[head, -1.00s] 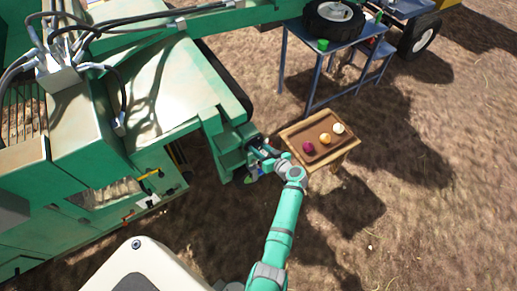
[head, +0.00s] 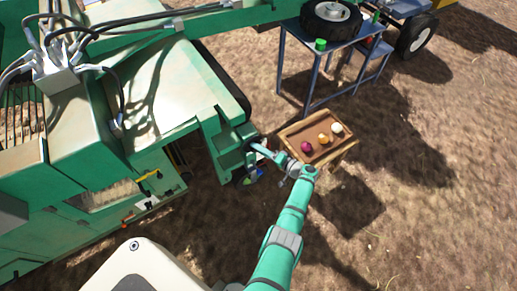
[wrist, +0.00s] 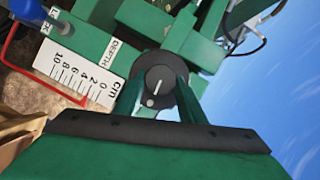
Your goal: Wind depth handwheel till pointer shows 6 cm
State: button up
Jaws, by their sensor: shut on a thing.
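A dark round knob (wrist: 160,86) with a white line, which looks like the depth handwheel, sits between my gripper's two green fingers in the wrist view. My gripper (wrist: 157,97) is shut on it; in the head view my gripper (head: 259,148) is at the green machine's right edge. A white cm scale (wrist: 75,72) runs from 0 near the knob to 10 farther left, beside a DEPTH label (wrist: 110,52).
A wooden stand with a tray (head: 293,141) of three onions is just right of my gripper. A blue metal table (head: 304,55) stands behind it. A red bent rod (wrist: 12,45) and a blue part (wrist: 32,12) are left of the scale. Bare soil is open at right.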

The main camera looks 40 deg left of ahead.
jog(key=shift+m+y, duration=0.5)
jog(key=shift+m, duration=0.5)
jog(key=shift+f+m, duration=0.1)
jog(key=shift+m, duration=0.2)
jog(key=o, duration=1)
jog(key=shift+o, duration=0.2)
jog(key=d, duration=1.1)
